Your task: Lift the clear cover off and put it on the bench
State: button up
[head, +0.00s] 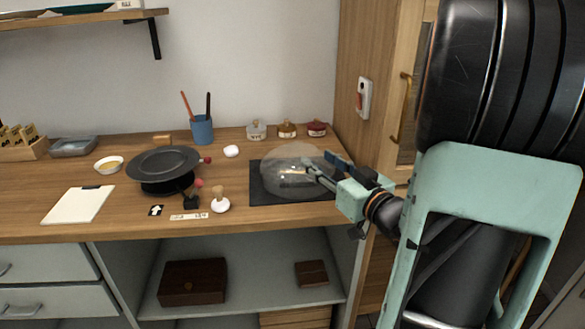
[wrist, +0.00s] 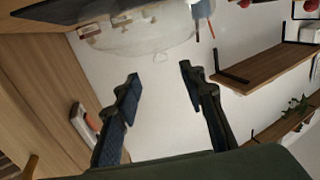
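The clear cover (head: 282,160) is a see-through dome standing on a dark mat (head: 262,196) at the right of the bench (head: 120,222). Small pale items show faintly beneath it. In the wrist view the cover (wrist: 140,42) fills the upper middle, with a small clear knob-like bump at its near edge. My gripper (head: 320,159) is at the cover's right side in the head view, its fingers overlapping the dome's outline. In the wrist view my gripper (wrist: 160,78) is open, nothing between its fingers, the bump just beyond the tips. I cannot tell whether a finger touches the cover.
A black round turntable (head: 165,163), a white clipboard (head: 78,205) and a small stamp-like tool (head: 220,202) lie left of the mat. A blue cup (head: 202,130) and several small jars (head: 287,129) stand behind. A tall wooden cabinet (head: 385,60) borders the right. Bare wood shows front-centre.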

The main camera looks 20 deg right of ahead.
aim_at(301, 146)
jog(key=w, duration=0.3)
jog(key=w+a+b, duration=0.1)
jog(key=w, duration=0.6)
jog(key=shift+w+a, duration=0.15)
jog(key=shift+w, duration=0.15)
grip_shut()
